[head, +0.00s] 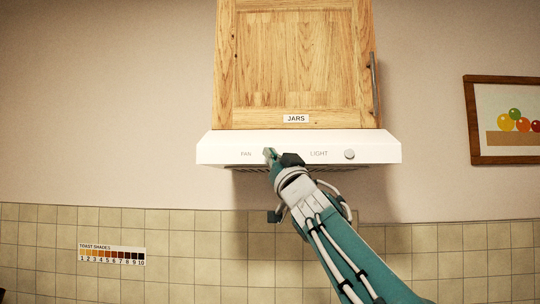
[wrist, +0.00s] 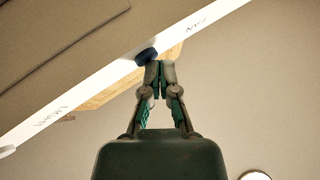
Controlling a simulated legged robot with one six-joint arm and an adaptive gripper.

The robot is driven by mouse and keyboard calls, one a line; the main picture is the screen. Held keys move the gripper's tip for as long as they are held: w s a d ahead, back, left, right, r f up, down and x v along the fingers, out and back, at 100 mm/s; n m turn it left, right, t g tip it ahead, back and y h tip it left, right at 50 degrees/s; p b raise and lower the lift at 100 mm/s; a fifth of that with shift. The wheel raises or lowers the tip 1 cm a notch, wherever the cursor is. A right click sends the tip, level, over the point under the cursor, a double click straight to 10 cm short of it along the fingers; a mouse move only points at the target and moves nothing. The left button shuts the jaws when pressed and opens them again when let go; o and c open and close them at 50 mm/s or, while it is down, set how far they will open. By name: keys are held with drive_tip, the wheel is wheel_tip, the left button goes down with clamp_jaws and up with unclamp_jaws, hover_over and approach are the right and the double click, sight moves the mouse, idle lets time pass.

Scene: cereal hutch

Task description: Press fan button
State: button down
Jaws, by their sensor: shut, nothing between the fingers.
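The white range hood (head: 220,148) carries a FAN label (head: 246,154) at left and a LIGHT label (head: 318,154) with a round grey knob (head: 349,154) at right. In the wrist view a dark blue round button (wrist: 146,55) sits on the hood front between the two labels. My gripper (head: 270,154) is at the hood front, just right of the FAN label. In the wrist view its fingertips (wrist: 160,68) are together and empty, right beside the blue button; I cannot tell whether they touch it. In the head view my gripper hides the button.
A wooden cabinet (head: 292,60) labelled JARS is above the hood, with a metal handle at its right. A framed picture (head: 505,120) hangs at right. A toast shades chart (head: 112,254) is on the tiled wall (head: 180,240). Room beside the hood is clear.

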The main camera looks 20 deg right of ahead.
drive_tip(key=shift+w, duration=0.1)
idle(0.3)
drive_tip(key=shift+s+a, duration=0.15)
drive_tip(key=shift+s, duration=0.4)
drive_tip(key=s+a, duration=0.2)
drive_tip(key=s, duration=0.3)
drive_tip(key=shift+s, duration=0.35)
drive_tip(key=shift+d, duration=0.1)
idle(0.4)
